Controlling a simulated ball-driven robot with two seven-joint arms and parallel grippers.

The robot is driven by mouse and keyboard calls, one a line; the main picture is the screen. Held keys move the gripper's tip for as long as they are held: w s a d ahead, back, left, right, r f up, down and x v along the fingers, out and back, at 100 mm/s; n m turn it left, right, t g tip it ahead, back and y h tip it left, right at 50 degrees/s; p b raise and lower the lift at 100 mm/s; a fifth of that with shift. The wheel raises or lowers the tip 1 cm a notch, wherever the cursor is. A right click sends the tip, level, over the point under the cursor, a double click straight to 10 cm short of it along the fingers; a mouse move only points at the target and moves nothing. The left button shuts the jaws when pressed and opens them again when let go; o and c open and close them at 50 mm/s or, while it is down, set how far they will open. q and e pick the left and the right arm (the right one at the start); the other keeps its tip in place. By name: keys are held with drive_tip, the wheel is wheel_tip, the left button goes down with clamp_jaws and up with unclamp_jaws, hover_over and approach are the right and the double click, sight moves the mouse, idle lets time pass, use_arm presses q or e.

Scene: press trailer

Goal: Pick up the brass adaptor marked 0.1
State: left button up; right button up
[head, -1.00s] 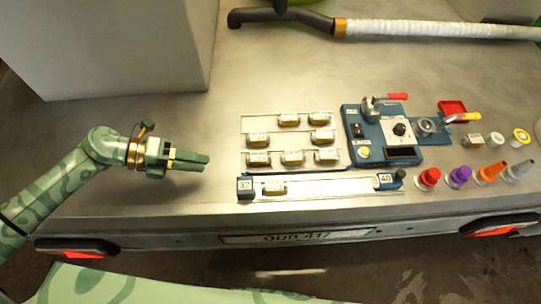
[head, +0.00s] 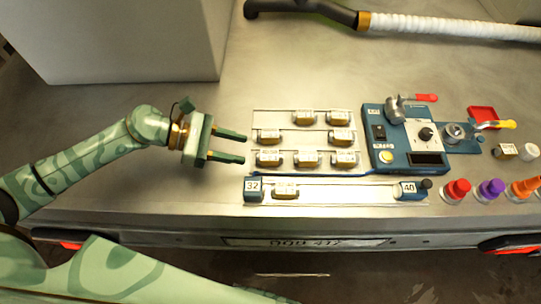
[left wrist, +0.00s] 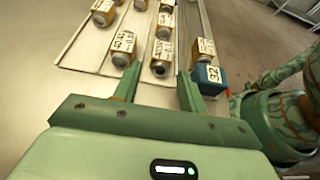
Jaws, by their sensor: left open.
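Several brass adaptors with white labels sit in rows on a pale rack (head: 290,110). The labels are too small or blurred to tell for sure which reads 0.1. My left gripper (head: 244,148) is open and empty, just left of the rack, facing its two left-end adaptors, the lower (head: 268,158) and the upper (head: 268,136). In the left wrist view the lower one (left wrist: 160,61) lies ahead between the fingertips (left wrist: 158,80), and the upper one (left wrist: 122,44) is by the left finger. Another adaptor (head: 286,191) sits on the front rail. My right gripper is out of view.
The front rail has a blue block marked 32 (head: 253,189) and one marked 40 (head: 408,190). A blue device (head: 395,155) with levers stands right of the rack. Coloured cones (head: 457,190) stand near the front edge. A large grey box (head: 125,40) stands behind my arm.

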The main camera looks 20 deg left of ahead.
sight(260, 155)
use_arm(q)
drive_tip(key=b+x, duration=0.1)
drive_tip(key=x, duration=0.5)
drive_tip(key=shift+s+d+f, duration=0.1)
drive_tip(key=shift+d+f, duration=0.1)
drive_tip(key=shift+d, duration=0.2)
drive_tip(key=c, duration=0.8)
